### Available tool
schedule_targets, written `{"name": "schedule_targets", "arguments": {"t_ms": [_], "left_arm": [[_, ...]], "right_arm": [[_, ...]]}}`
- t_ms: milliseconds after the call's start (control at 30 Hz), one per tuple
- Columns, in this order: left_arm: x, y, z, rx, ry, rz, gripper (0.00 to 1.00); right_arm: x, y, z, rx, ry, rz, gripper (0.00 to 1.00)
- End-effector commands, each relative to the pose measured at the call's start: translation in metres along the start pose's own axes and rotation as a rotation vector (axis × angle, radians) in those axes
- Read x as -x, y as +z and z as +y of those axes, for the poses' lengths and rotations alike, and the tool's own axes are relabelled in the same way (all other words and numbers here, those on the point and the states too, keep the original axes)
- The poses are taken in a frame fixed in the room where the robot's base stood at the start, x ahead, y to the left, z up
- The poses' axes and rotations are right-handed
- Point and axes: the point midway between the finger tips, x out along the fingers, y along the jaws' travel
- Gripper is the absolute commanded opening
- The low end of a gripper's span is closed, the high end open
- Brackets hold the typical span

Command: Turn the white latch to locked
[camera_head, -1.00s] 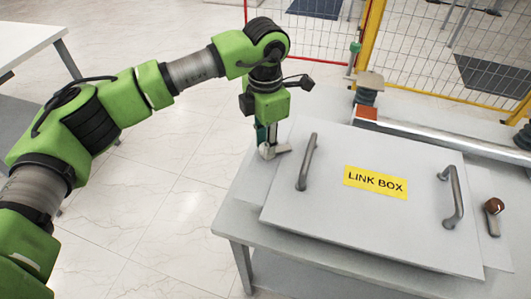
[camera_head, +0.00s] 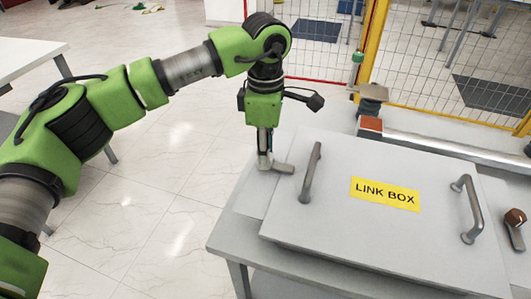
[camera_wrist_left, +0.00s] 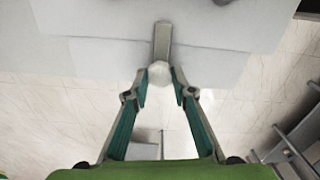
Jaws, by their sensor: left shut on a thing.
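The white latch (camera_wrist_left: 162,42) is at the left side of the link box. It has a pale round knob (camera_wrist_left: 159,73) and a flat lever pointing up in the left wrist view, toward the box. In the head view the lever (camera_head: 283,168) sticks out right from under my gripper, toward the left box handle. My left gripper (camera_head: 265,162) points down over the latch. Its fingertips (camera_wrist_left: 160,84) are closed in around the knob, one on each side; the exact contact is hard to see. My right gripper is not in view.
The link box lid (camera_head: 355,225) carries a yellow label (camera_head: 385,193), a left handle (camera_head: 311,172) and a right handle (camera_head: 467,209). A brown-knobbed latch (camera_head: 515,226) is at the far right. A yellow-framed mesh fence (camera_head: 450,80) stands behind.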

Motion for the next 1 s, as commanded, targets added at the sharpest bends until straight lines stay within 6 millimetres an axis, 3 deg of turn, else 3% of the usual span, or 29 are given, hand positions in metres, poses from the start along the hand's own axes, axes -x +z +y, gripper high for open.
{"name": "schedule_targets", "arguments": {"t_ms": [433,467,500,833,1000], "left_arm": [[0.001,0.001,0.001,-0.007,0.003,-0.002,0.02],[0.001,0.001,0.001,-0.007,0.003,-0.002,0.31],[0.001,0.001,0.001,-0.007,0.003,-0.002,0.4],[0.001,0.0,0.0,-0.007,0.001,-0.001,0.4],[0.016,0.0,0.001,-0.006,0.004,0.0,0.4]], "right_arm": [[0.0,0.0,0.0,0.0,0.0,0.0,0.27],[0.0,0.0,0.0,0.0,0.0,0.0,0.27],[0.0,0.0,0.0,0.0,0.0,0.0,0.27],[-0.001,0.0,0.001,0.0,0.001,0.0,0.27],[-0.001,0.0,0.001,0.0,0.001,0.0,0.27]]}}
